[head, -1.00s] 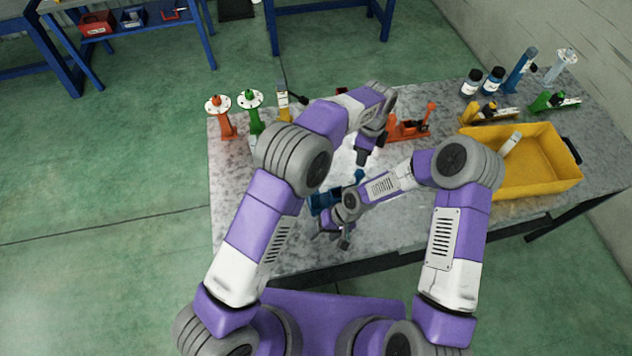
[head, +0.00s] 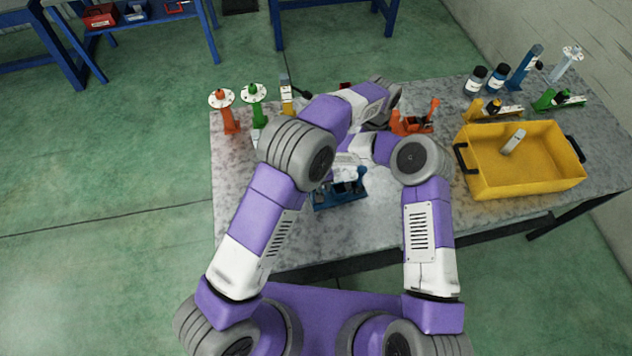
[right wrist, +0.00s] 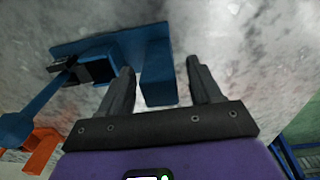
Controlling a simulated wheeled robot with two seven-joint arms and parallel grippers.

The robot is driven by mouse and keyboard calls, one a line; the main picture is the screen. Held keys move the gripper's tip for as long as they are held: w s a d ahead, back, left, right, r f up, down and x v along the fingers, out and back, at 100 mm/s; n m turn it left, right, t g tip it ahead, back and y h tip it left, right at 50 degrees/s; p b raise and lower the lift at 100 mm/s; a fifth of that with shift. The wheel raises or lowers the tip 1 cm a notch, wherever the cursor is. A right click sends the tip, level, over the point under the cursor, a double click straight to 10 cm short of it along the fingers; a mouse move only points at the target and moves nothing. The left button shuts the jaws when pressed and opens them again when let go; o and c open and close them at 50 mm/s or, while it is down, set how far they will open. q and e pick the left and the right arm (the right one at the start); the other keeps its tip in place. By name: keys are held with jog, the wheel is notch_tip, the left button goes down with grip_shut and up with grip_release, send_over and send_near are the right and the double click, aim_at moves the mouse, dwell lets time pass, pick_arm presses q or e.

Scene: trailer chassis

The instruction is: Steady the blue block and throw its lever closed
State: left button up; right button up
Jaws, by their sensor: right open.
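The blue block (head: 340,194) sits on the grey table near its front, partly covered by my right wrist. In the right wrist view its base plate (right wrist: 72,48) and an upright blue part (right wrist: 157,75) show. The lever (right wrist: 32,118), blue with a dark end at the block, sticks out toward the lower left of that view. My right gripper (right wrist: 160,68) is open, with one finger on each side of the upright part; I cannot tell whether they touch it. My left arm reaches over the table, but its gripper is hidden behind the arms.
An orange clamp (head: 414,122) stands behind my right arm. A yellow bin (head: 475,186) with a grey piece inside stands to the right. Orange (head: 228,115) and green (head: 256,110) fixtures stand at the back left. The front left of the table is clear.

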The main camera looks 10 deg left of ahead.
jog(key=shift+f, duration=1.2)
grip_shut()
pick_arm(q)
jog(key=shift+a, duration=0.1)
jog(key=c, duration=0.3)
jog(key=shift+a+f, duration=0.15)
jog(key=shift+f, duration=0.2)
jog(key=shift+c, duration=1.4)
jog(key=a+f+m+g+h, duration=0.1)
jog(key=m, duration=0.1)
jog(key=a+f+m+g+h, duration=0.1)
jog(key=a+m, duration=0.1)
jog(key=shift+a+f+m+h, duration=0.15)
jog(key=shift+f+m+h, duration=0.2)
jog(key=shift+m+h, duration=0.05)
grip_shut()
jog(key=w+a+r+m+g+h, duration=0.1)
jog(key=w+a+m+h, duration=0.1)
jog(key=a+m, duration=0.3)
jog(key=shift+a+r+h, duration=0.4)
jog(key=shift+h, duration=0.5)
